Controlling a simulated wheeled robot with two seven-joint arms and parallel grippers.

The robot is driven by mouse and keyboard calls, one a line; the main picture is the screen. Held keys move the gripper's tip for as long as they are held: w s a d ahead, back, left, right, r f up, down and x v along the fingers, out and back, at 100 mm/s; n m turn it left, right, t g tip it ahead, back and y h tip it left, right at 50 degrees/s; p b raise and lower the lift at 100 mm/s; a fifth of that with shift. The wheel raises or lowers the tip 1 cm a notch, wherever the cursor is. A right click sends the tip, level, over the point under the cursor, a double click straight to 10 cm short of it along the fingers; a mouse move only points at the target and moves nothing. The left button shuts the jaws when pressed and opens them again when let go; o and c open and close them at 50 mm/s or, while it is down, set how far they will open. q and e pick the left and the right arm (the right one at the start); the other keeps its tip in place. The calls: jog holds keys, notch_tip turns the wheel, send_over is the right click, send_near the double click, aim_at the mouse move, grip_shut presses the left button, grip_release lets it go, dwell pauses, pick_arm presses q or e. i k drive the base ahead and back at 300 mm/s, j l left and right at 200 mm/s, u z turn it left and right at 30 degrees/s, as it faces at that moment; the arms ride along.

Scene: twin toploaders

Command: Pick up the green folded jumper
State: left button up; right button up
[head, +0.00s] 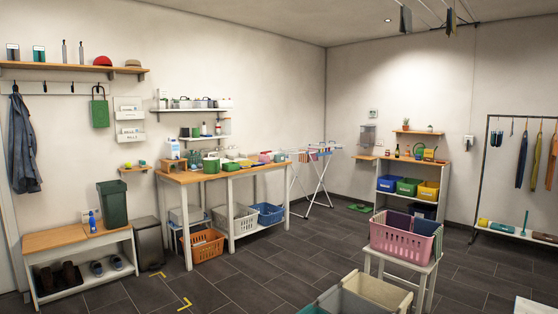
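I cannot clearly make out a green folded jumper in the head view. Several small coloured items, some of them green, lie on the long wooden table (185,178) by the back wall, too small to tell apart. A flat green item (359,208) lies on the floor near the white shelf unit, and I cannot tell what it is. Neither of my grippers is in view.
A pink basket (402,240) stands on a white stool (428,270), with bins (378,290) in front. Orange (207,246), white and blue baskets sit under the table. A drying rack (318,180) stands right of it. The dark tiled floor (270,265) is open centrally.

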aim_at(280, 158)
jog(key=i+j+u, duration=0.45)
jog(key=j, duration=0.2)
jog(key=i+j+u, duration=0.85)
jog(key=i+j+z, duration=0.1)
jog(key=i, duration=0.35)
jog(key=i+j+z, duration=0.15)
jog(key=i, duration=0.3)
jog(key=i+j+z, duration=0.1)
jog(key=i, duration=0.35)
jog(key=i+j+z, duration=0.15)
jog(key=i, duration=0.25)
jog(key=i+l+z, duration=0.25)
jog(key=i+z, duration=0.25)
jog(key=i+l+z, duration=0.1)
jog(key=i+z, duration=0.35)
jog(key=i+j+z, duration=0.15)
jog(key=i+z, duration=0.35)
jog(key=i+j+z, duration=0.45)
jog(key=i+l, duration=0.2)
jog(key=i, duration=0.65)
jog(key=i+l+z, duration=0.1)
jog(key=i, duration=0.7)
jog(key=i+l, duration=0.2)
jog(key=i, duration=0.65)
jog(key=i+u, duration=0.25)
jog(key=i, duration=0.8)
jog(key=i+l+u, duration=0.1)
jog(key=i+u, duration=0.15)
jog(key=i, duration=0.75)
